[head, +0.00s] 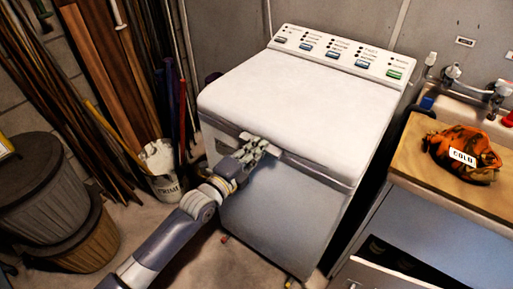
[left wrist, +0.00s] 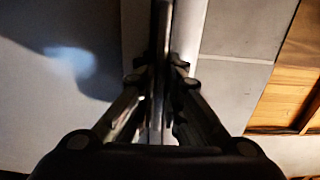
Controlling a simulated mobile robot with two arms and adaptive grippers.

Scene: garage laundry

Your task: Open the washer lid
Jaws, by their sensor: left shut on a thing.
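The white top-loading washer (head: 275,190) stands against the back wall, with its control panel (head: 340,53) along the rear edge. Its lid (head: 290,105) lies flat and looks closed. My left gripper (head: 262,147) is at the front edge of the lid, left of its middle. In the left wrist view the two fingers (left wrist: 162,100) are close together on a thin light edge that runs up between them, apparently the lid's edge. The exact contact is partly hidden by the fingers. My right gripper is in neither view.
A white bucket (head: 163,185) and long boards (head: 70,100) stand left of the washer. Lidded bins (head: 40,200) are at the far left. On the right, a wooden counter (head: 425,160) holds an orange patterned cloth (head: 463,146) near a sink tap (head: 480,85). Some floor is clear in front.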

